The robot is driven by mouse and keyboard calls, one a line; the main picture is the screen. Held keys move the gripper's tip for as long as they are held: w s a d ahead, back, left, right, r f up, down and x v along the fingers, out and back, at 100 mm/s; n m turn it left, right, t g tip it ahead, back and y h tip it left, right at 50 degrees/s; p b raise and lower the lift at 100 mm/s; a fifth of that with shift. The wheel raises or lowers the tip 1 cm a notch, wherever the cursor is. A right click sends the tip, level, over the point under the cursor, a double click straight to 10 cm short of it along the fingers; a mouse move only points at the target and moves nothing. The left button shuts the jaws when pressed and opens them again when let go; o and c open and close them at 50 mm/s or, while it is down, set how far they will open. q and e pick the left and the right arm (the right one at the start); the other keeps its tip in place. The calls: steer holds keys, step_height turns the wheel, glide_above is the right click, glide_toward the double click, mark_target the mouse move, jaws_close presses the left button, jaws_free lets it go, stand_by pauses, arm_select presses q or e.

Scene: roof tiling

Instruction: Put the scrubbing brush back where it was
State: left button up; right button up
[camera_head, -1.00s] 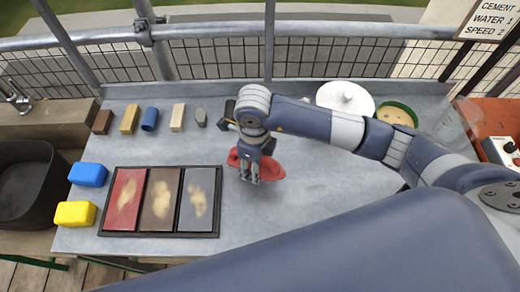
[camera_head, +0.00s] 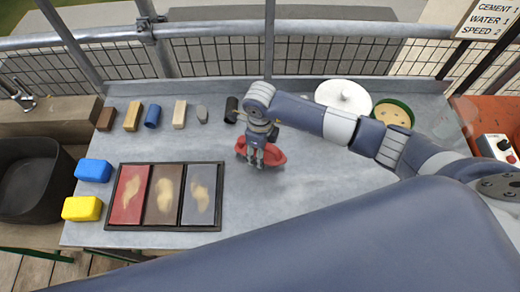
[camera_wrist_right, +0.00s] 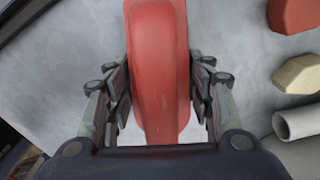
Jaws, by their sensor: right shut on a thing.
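A red, long, rounded piece (camera_head: 272,158), which looks like the scrubbing brush, is gripped by my right gripper (camera_head: 259,162) over the middle of the grey worktop. In the right wrist view the red brush (camera_wrist_right: 160,70) runs between the two fingers, which press on its sides. Its bristles are not visible, and I cannot tell whether it touches the worktop. The black tray (camera_head: 224,198) with red, brown and grey tiles lies left of it. My left gripper is not in view.
Small blocks (camera_head: 132,116), a blue roll (camera_head: 152,117) and a black cylinder (camera_head: 231,110) line the back edge. Blue (camera_head: 94,170) and yellow (camera_head: 82,208) sponges lie left. A white lidded thing (camera_head: 344,97) and green-rimmed bowl (camera_head: 394,113) stand back right.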

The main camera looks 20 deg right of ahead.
steer(key=o, duration=1)
steer(key=shift+r, duration=0.1)
step_height(320, 180, up, 11)
steer(key=b, duration=0.2)
steer(key=shift+b, duration=0.35)
steer(key=shift+r, duration=0.5)
